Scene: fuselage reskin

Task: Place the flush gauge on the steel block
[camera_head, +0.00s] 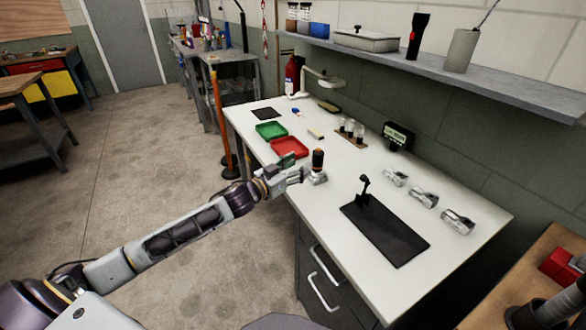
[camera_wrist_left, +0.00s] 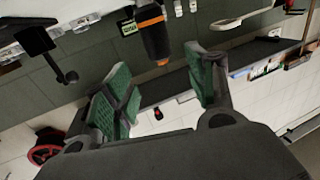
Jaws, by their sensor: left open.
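An upright black tool with an orange band (camera_head: 318,158), which looks like the flush gauge, stands on the white table on a small silver foot. It also shows in the left wrist view (camera_wrist_left: 152,30), where the scene appears upside down. My left gripper (camera_head: 293,168) is just left of this tool, open and empty. In the left wrist view its two green-padded fingers (camera_wrist_left: 157,68) are spread, with the tool beyond them and not between them. I cannot tell which thing is the steel block; several silver metal pieces (camera_head: 424,198) lie along the table's right side.
A black mat (camera_head: 385,235) with a small black stand (camera_head: 364,190) lies on the near table. Green (camera_head: 257,131) and red (camera_head: 274,150) trays lie beyond the gripper. A display box (camera_head: 397,136) stands by the wall. A shelf (camera_head: 440,70) overhangs the back.

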